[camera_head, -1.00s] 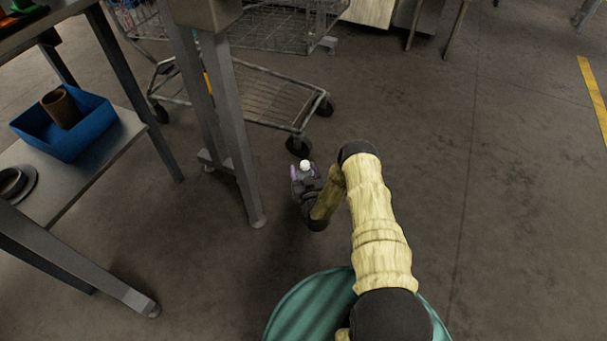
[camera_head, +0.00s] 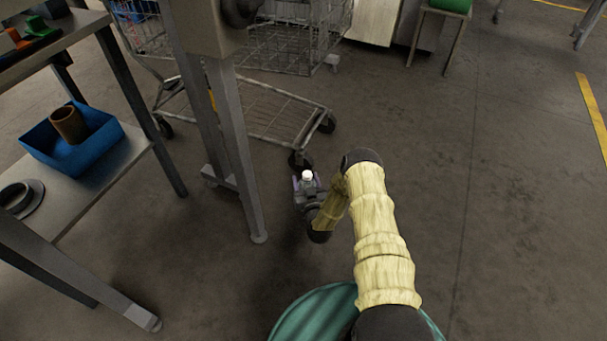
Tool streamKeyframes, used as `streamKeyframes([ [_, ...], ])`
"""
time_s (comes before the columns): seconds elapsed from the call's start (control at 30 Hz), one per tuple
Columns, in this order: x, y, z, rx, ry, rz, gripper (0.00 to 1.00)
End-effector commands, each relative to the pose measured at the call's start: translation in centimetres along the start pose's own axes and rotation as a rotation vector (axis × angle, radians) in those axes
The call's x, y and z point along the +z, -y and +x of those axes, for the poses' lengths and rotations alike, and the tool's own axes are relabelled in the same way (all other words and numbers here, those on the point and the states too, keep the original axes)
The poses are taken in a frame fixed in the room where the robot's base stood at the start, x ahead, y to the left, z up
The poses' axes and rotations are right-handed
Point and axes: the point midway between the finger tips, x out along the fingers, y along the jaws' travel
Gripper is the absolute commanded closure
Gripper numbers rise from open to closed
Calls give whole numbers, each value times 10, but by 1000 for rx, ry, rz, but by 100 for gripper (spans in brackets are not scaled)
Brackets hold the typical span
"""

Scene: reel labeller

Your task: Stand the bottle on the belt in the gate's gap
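My gripper (camera_head: 308,187) is near the middle of the picture, over open floor, to the right of a grey metal leg. A small bottle with a white cap (camera_head: 307,175) shows upright between its purplish fingers. The gripper looks shut on the bottle; most of the bottle's body is hidden by the gripper. The belt and the gate are not clearly in view.
A grey frame leg (camera_head: 237,150) stands just left of my gripper. A wire cart (camera_head: 265,110) is behind it. At left, a bench shelf (camera_head: 75,190) holds a blue bin (camera_head: 95,150) with a brown cup (camera_head: 69,123).

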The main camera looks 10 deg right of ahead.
Motion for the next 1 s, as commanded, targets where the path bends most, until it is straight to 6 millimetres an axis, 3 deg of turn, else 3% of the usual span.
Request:
streamKeyframes([
  [0.17,-38,-2,-11,5,3,0,100],
  [0.5,-161,0,-56,7,5,1,100],
  [0.6,-187,0,-66,6,1,2,100],
  [0.73,-203,1,-73,3,-4,1,100],
  [1.0,-202,2,-74,3,-5,0,100],
])
